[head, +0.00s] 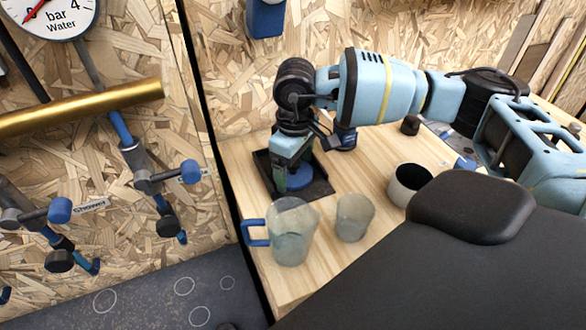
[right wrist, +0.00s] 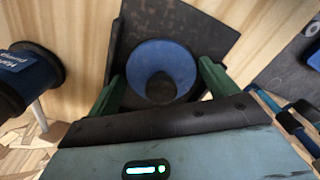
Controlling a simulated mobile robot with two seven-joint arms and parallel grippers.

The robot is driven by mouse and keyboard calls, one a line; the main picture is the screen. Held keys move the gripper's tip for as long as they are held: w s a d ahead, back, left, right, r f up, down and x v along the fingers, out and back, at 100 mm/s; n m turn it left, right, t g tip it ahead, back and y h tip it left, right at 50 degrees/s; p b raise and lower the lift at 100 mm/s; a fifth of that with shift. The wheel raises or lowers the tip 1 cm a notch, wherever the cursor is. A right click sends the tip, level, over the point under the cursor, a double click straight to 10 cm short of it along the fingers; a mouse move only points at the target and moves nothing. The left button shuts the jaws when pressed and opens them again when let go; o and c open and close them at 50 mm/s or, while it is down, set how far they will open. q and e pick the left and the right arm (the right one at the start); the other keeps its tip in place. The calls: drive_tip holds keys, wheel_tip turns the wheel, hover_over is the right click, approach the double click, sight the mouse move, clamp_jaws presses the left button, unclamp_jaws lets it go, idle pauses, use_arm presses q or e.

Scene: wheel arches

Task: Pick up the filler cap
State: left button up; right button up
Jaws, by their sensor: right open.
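The filler cap (head: 298,180) is a blue disc lying in a square black tray (head: 318,191) on the wooden worktop. In the right wrist view the cap (right wrist: 178,58) shows a blue rim and a dark round knob in its middle. My right gripper (head: 290,178) points down at the tray, with its green fingers over the cap. In the right wrist view the gripper (right wrist: 162,76) is open, one finger on each side of the cap. I cannot tell whether the fingers touch it. My left gripper is not in view.
A translucent jug (head: 292,240) with a blue handle and a grey cup (head: 355,216) stand in front of the tray. A cup with a dark inside (head: 407,186) stands to the right. A brass pipe (head: 80,108) and blue-handled valves (head: 190,172) are at left.

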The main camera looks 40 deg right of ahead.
drive_tip(key=c, duration=0.6)
drive_tip(key=shift+r, duration=5.05)
drive_tip(key=shift+c, duration=0.2)
